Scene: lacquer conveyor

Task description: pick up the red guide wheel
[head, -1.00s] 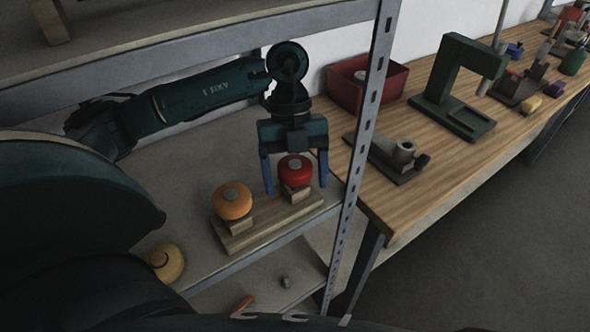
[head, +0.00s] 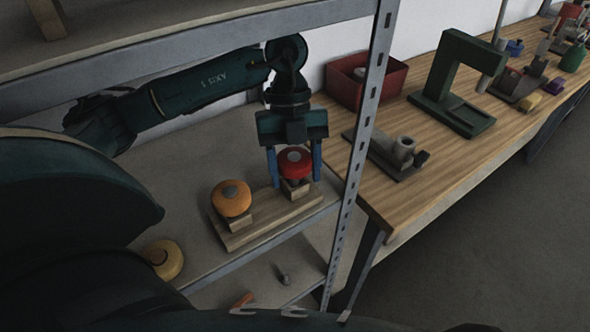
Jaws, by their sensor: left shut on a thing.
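The red guide wheel (head: 294,163) has a grey hub and sits at the right end of a wooden stand (head: 262,228) on the shelf, above a small wooden block. My left gripper (head: 296,178) comes down from above, with its blue fingers on either side of the wheel, shut on it. I cannot tell whether the wheel touches its block. My right gripper is not clearly in view.
An orange wheel (head: 231,197) stands on the same stand, to the left. A yellow wheel (head: 164,259) lies on the shelf nearer me. A metal shelf post (head: 362,130) rises just right of my gripper. A wooden workbench (head: 395,205) holds a red bin (head: 366,84) and a green press frame (head: 455,85).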

